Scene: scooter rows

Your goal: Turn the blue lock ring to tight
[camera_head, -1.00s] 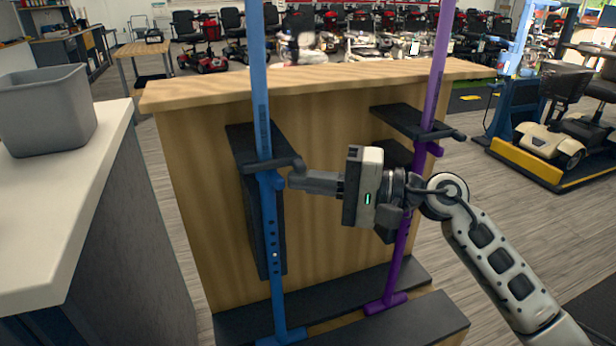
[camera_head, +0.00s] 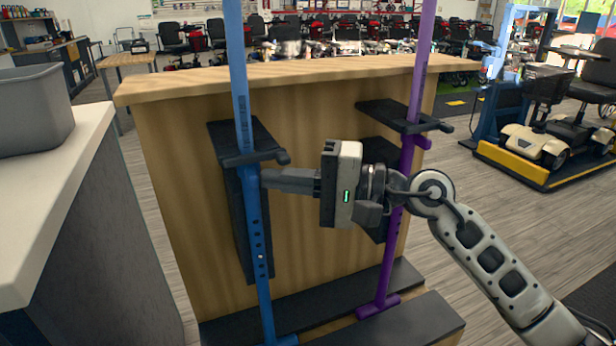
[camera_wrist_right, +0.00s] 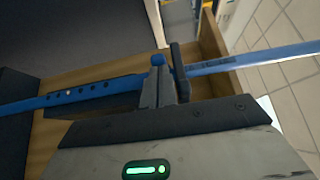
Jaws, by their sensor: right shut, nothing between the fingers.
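The blue pole (camera_head: 257,225) stands upright in a rack, with a row of holes in its lower half. Its blue lock ring (camera_head: 247,178) sits just under the black crossbar handle (camera_head: 255,158). My right gripper (camera_head: 266,178) comes in from the right with its fingers shut and empty, its tips at the right side of the ring. In the right wrist view the fingertips (camera_wrist_right: 157,75) overlap the pole beside a small blue knob (camera_wrist_right: 158,59). Whether they touch it I cannot tell. The ring's tight mark is not readable. My left gripper is out of view.
A purple pole (camera_head: 389,250) with its own black handle stands behind my right arm. A white-topped cabinet (camera_head: 70,165) with a grey bin (camera_head: 35,112) is at left.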

